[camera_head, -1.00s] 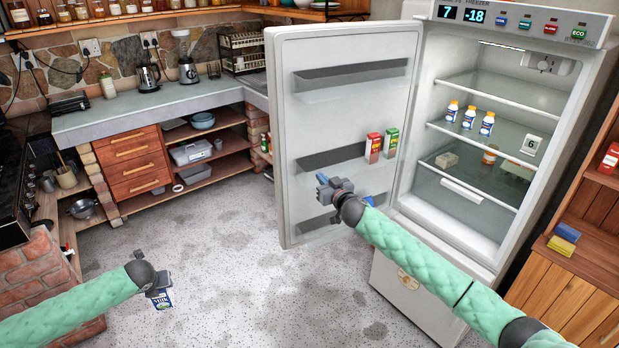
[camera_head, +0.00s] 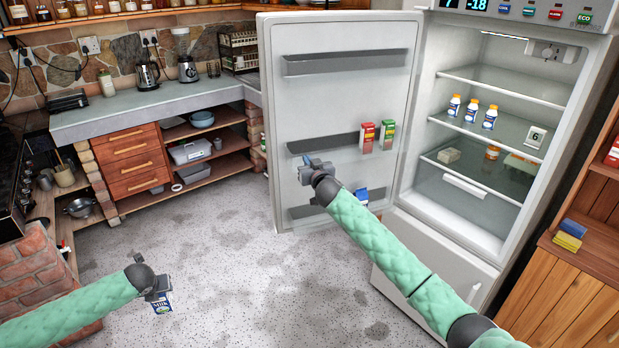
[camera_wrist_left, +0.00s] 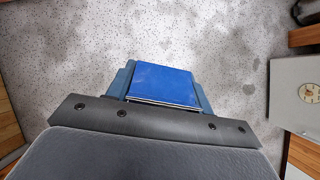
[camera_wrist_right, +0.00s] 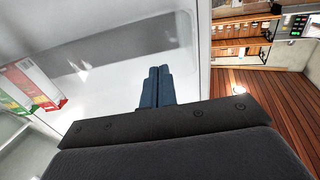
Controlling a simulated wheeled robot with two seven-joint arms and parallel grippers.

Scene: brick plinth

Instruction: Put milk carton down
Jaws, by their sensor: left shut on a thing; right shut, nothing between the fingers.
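A blue and white milk carton (camera_head: 162,302) hangs from my left gripper (camera_head: 157,292), above the speckled floor at the lower left of the head view. In the left wrist view, the carton's blue face (camera_wrist_left: 164,84) sits between the two fingers of my left gripper (camera_wrist_left: 165,85), which is shut on it. My right gripper (camera_head: 306,164) is in front of the open fridge door (camera_head: 340,100). In the right wrist view, the fingers of my right gripper (camera_wrist_right: 157,85) are together with nothing between them, beside the door's inner face.
The fridge (camera_head: 480,195) stands open, with several small bottles (camera_head: 471,110) on a shelf. Red and green cartons (camera_head: 377,136) and a blue carton (camera_head: 361,197) are in the door racks. The grey counter (camera_head: 150,110) has free room. A wooden shelf unit (camera_head: 570,285) stands right.

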